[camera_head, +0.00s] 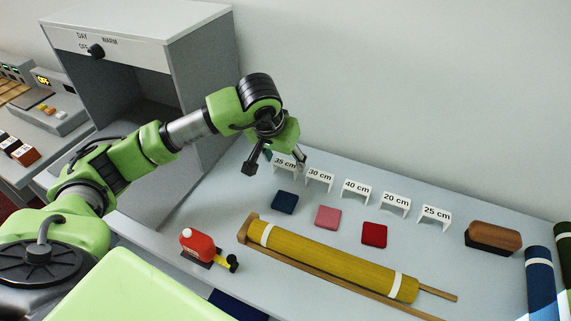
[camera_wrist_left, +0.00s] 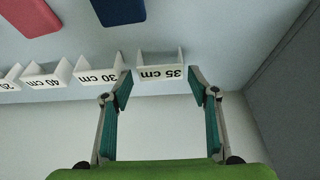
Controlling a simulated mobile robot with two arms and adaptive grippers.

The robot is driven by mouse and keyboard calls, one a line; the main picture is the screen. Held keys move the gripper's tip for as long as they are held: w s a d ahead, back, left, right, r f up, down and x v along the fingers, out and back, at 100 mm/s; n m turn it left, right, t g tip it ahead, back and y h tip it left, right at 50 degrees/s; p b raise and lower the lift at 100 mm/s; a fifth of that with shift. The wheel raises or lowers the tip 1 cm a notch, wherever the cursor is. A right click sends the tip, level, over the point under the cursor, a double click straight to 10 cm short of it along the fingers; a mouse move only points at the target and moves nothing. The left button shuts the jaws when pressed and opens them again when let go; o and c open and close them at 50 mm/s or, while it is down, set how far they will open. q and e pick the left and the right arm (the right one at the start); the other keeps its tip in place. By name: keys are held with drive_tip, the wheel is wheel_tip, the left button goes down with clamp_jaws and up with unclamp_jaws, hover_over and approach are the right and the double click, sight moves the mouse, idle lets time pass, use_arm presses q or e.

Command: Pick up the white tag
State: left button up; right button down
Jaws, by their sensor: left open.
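Several white tags with printed lengths stand in a row at the back of the counter. The "35 cm" tag (camera_head: 285,164) is at the left end of the row. It also shows in the left wrist view (camera_wrist_left: 161,72), upside down. The "30 cm" tag (camera_head: 319,177) stands beside it, followed by the "40 cm" (camera_head: 356,189), "20 cm" (camera_head: 395,202) and "25 cm" (camera_head: 435,215) tags. My left gripper (camera_head: 277,165) is open and empty at the "35 cm" tag. In the left wrist view its fingertips (camera_wrist_left: 160,87) are either side of that tag, apparently not gripping it. My right gripper is not in view.
Blue (camera_head: 285,202), pink (camera_head: 328,216) and red (camera_head: 374,234) swatches lie in front of the tags. A yellow roll (camera_head: 330,262), a red tool (camera_head: 199,244) and a brown block (camera_head: 493,235) are on the counter (camera_head: 470,275). A grey booth (camera_head: 195,60) stands left.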

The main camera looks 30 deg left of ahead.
sight(285, 163)
use_arm(q)
drive_tip(key=x, duration=0.3)
drive_tip(key=shift+f, duration=0.2)
drive_tip(key=shift+c, duration=0.3)
drive_tip(key=c, duration=0.5)
drive_tip(key=shift+r, duration=0.15)
